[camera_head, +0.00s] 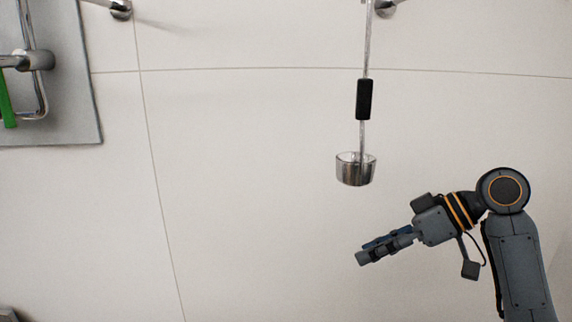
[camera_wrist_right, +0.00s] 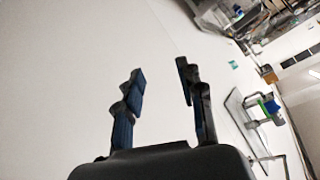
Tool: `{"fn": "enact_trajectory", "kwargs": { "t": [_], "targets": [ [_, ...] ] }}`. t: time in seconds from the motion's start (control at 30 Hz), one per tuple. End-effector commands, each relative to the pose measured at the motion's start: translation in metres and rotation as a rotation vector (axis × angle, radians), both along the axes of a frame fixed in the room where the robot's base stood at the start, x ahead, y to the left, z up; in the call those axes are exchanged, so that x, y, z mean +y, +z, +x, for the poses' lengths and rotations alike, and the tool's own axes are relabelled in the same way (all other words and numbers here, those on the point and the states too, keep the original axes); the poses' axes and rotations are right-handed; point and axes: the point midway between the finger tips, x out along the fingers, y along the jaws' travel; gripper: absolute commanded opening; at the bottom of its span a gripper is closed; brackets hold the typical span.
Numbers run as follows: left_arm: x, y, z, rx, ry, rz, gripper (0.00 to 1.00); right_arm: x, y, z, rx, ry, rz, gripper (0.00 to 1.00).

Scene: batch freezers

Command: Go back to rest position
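The head view shows the gripper from the side, so the gap is hard to see there. The right arm (camera_head: 518,265) comes up from the lower right with its elbow bent. My left gripper is not in view.
A grey panel (camera_head: 75,75) with a metal pipe and green handle (camera_head: 6,100) is at upper left. The wall's middle is clear.

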Motion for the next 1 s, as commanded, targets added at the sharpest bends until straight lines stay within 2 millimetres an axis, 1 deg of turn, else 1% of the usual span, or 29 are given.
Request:
{"fn": "enact_trajectory", "kwargs": {
  "t": [0.03, 0.07, 0.1, 0.13, 0.17, 0.2, 0.27, 0.3, 0.37, 0.4, 0.47, 0.5, 0.57, 0.6, 0.7, 0.83, 1.0],
  "targets": [
    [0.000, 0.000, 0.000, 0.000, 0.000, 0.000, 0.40, 0.006, -0.041, -0.003, 0.038, -0.040, -0.028, 0.38],
    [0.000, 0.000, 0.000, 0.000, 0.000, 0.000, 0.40, 0.008, -0.061, -0.004, 0.053, -0.069, -0.045, 0.38],
    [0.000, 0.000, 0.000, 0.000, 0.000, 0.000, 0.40, 0.010, -0.087, -0.007, 0.074, -0.105, -0.067, 0.38],
    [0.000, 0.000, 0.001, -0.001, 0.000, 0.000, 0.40, 0.011, -0.107, -0.011, 0.088, -0.132, -0.086, 0.38],
    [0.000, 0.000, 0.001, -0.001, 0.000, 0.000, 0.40, 0.012, -0.125, -0.015, 0.101, -0.159, -0.103, 0.38],
    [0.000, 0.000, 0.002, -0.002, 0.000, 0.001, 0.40, 0.013, -0.149, -0.022, 0.118, -0.194, -0.126, 0.38],
    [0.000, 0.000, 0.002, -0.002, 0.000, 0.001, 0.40, 0.014, -0.183, -0.035, 0.142, -0.245, -0.162, 0.38],
    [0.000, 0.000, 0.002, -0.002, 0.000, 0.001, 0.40, 0.014, -0.205, -0.045, 0.156, -0.279, -0.186, 0.38],
    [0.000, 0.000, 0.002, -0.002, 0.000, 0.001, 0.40, 0.013, -0.234, -0.062, 0.175, -0.329, -0.221, 0.38],
    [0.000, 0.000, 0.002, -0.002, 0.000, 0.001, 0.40, 0.012, -0.252, -0.075, 0.188, -0.362, -0.245, 0.38],
    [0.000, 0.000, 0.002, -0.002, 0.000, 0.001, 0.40, 0.009, -0.277, -0.096, 0.205, -0.413, -0.281, 0.38],
    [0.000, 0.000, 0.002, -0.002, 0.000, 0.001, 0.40, 0.006, -0.292, -0.110, 0.215, -0.446, -0.307, 0.38],
    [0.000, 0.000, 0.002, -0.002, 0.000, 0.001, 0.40, 0.002, -0.310, -0.133, 0.229, -0.494, -0.345, 0.38],
    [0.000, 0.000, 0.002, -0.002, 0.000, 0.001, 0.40, -0.002, -0.320, -0.148, 0.236, -0.525, -0.370, 0.38],
    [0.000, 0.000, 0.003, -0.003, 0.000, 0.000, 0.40, -0.011, -0.337, -0.179, 0.249, -0.590, -0.424, 0.38],
    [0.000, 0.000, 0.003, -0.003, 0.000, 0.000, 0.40, -0.022, -0.349, -0.211, 0.261, -0.653, -0.481, 0.38],
    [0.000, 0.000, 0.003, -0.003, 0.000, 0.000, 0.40, -0.036, -0.355, -0.245, 0.272, -0.717, -0.547, 0.38]
  ]
}}
